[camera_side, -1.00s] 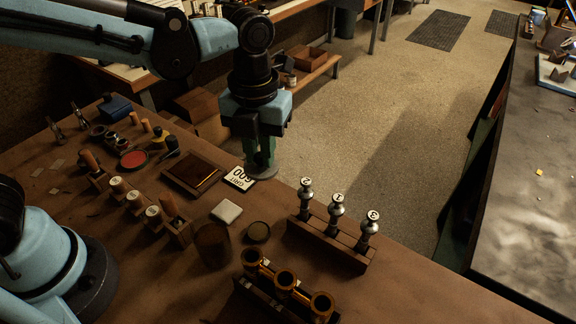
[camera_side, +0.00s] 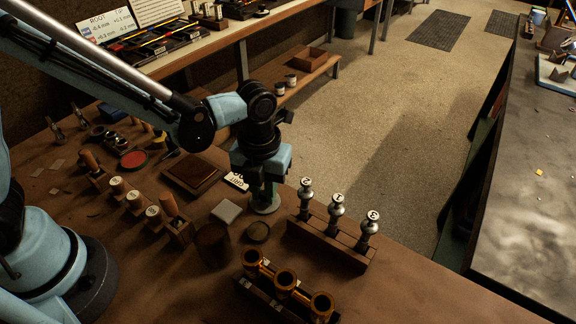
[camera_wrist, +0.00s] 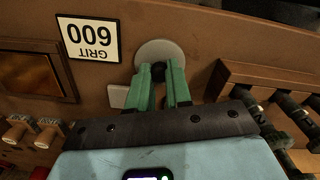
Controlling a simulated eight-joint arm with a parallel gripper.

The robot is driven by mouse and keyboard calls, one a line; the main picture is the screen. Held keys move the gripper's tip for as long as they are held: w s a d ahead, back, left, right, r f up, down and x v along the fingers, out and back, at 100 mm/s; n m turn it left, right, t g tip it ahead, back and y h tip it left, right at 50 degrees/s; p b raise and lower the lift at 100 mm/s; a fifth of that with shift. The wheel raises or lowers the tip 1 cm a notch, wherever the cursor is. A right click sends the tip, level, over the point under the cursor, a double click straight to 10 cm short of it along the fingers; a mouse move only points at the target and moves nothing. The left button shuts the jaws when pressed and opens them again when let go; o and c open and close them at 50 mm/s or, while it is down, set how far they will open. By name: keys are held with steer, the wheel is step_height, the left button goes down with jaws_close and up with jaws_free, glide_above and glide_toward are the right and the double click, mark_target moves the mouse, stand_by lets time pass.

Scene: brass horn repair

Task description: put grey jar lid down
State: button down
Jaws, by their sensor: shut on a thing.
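The grey jar lid (camera_side: 265,208) is a flat round disc with a dark knob on top. My gripper (camera_side: 263,192) is shut on the lid, its green fingers pointing down at the knob. In the wrist view my gripper (camera_wrist: 165,82) has its fingertips at the black knob, and the lid (camera_wrist: 160,49) lies level beyond them. The lid is over or on the brown bench, between the white block and the valve rack. I cannot tell whether it touches the bench.
A valve rack (camera_side: 328,243) with numbered valves stands to the right. A white block (camera_side: 226,211) and a "GRIT 600" card (camera_wrist: 89,38) lie to the left. The bench's far edge is close.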

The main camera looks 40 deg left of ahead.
steer(key=shift+f, duration=0.15)
steer(key=c, duration=1)
jaws_free()
steer(key=shift+c, duration=0.2)
step_height(320, 180, up, 12)
steer(key=s+a+n+t, duration=0.1)
steer(key=a+n, duration=0.4)
steer(key=n, duration=0.5)
steer(key=s+a+n+t, duration=0.2)
steer(key=a+n, duration=0.3)
steer(key=n, duration=0.6)
steer(key=s+a+r+n+t, duration=0.1)
steer(key=a+n+t, duration=0.3)
steer(key=n, duration=0.7)
steer(key=shift+s+a, duration=0.25)
steer(key=shift+a, duration=0.25)
